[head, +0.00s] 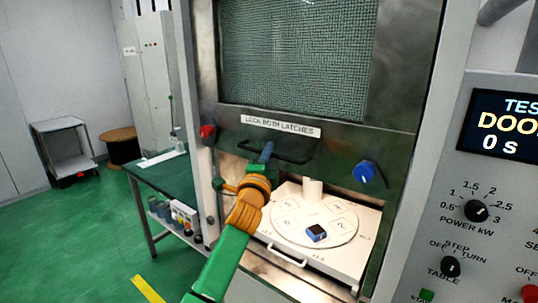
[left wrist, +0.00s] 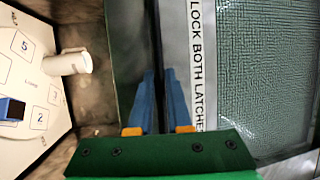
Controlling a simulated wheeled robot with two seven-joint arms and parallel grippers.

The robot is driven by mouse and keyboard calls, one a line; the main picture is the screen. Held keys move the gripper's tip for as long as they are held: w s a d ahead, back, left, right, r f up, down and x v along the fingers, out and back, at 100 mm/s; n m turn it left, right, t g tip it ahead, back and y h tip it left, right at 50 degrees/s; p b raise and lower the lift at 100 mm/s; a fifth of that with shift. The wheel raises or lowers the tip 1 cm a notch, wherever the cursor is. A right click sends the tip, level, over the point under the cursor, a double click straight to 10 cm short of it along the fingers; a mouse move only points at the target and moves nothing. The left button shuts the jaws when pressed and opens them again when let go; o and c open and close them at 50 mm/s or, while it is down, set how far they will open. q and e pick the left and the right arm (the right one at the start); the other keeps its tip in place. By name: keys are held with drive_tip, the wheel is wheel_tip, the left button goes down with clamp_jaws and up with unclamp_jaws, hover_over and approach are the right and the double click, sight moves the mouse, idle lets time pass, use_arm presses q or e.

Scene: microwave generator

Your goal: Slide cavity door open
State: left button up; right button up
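The cavity door (head: 340,140) has a mesh window (head: 295,55) and a "LOCK BOTH LATCHES" label. It stands partly raised, with the cavity open below it. A dark bar handle (head: 290,159) runs under the label. My left gripper (head: 266,152) is at the handle's left part. In the left wrist view its blue fingers (left wrist: 160,100) lie close on either side of the dark bar and look shut on it. A red latch knob (head: 208,131) is at the left and a blue one (head: 365,172) at the right. My right gripper is not in view.
Below the door, a white turntable (head: 285,232) with numbered spots carries a small blue-black block (head: 316,233) and a white cylinder (head: 312,189). A control panel (head: 475,240) is at right. A green bench (head: 165,178) stands at left.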

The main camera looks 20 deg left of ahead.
use_arm(q)
drive_tip(key=o, duration=0.4)
drive_tip(key=shift+c, duration=0.2)
drive_tip(key=shift+s, duration=0.1)
drive_tip(key=shift+s+f, duration=0.15)
drive_tip(key=shift+s, duration=0.1)
drive_tip(key=s+f+b, duration=0.1)
drive_tip(key=s+b, duration=0.1)
drive_tip(key=s, duration=0.4)
drive_tip(key=shift+s+d+b, duration=0.15)
drive_tip(key=shift+s+b, duration=0.1)
drive_tip(key=shift+b, duration=0.05)
